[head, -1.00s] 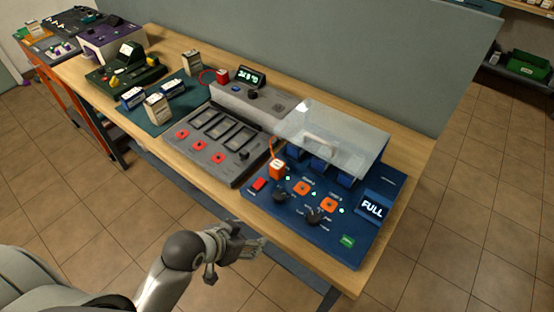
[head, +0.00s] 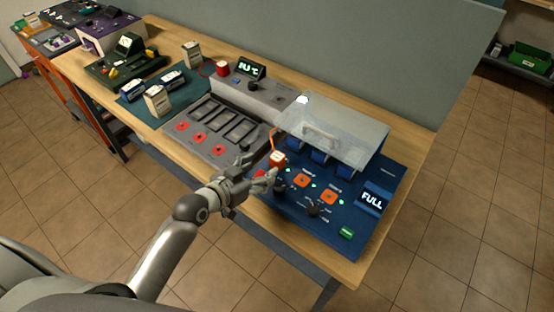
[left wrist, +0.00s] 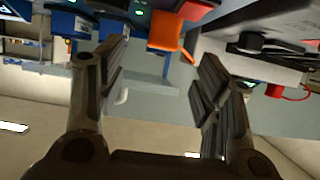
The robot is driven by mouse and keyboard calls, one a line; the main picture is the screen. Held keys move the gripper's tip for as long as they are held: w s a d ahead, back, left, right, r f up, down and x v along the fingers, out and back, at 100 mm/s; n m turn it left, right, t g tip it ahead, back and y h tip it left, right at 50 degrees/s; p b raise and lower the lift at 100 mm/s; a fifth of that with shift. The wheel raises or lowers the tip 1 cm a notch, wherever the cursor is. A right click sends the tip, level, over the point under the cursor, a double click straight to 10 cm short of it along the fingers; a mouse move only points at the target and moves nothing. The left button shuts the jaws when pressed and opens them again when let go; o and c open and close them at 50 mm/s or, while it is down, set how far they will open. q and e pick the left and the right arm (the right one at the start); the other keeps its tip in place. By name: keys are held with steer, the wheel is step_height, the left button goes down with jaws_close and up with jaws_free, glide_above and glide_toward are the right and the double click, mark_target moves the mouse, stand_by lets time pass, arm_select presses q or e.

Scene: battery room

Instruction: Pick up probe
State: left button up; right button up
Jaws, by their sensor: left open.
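Two candidates for the probe show: an orange block with an orange cable (head: 277,159) at the left edge of the blue panel (head: 376,232), and a red block with a red looped cable (head: 222,69) by the grey display unit. My left gripper (head: 258,168) is open and empty, just beside the orange block, over the gap between the grey and blue panels. In the left wrist view, the orange block (left wrist: 164,34) appears between and beyond the open fingers (left wrist: 163,60). I cannot tell whether a finger touches it. The red block (left wrist: 274,91) is farther off at right. My right gripper is not in view.
A clear cover with a handle (head: 350,140) stands over blue parts on the blue panel. The grey slotted panel (head: 185,150) with red buttons lies left of my gripper. White boxes (head: 157,101) stand on a green mat (head: 135,113). The bench's front edge (head: 290,255) is below.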

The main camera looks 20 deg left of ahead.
mark_target(275, 158)
arm_select(q)
steer(key=x, duration=0.4)
steer(key=shift+w+d, duration=0.1)
steer(key=shift+w, duration=0.1)
steer(key=shift+w+p, duration=0.3)
steer(key=shift+p, duration=0.15)
steer(key=shift+p+x, duration=0.6)
steer(key=shift+x, duration=1.8)
steer(key=c, duration=1.2)
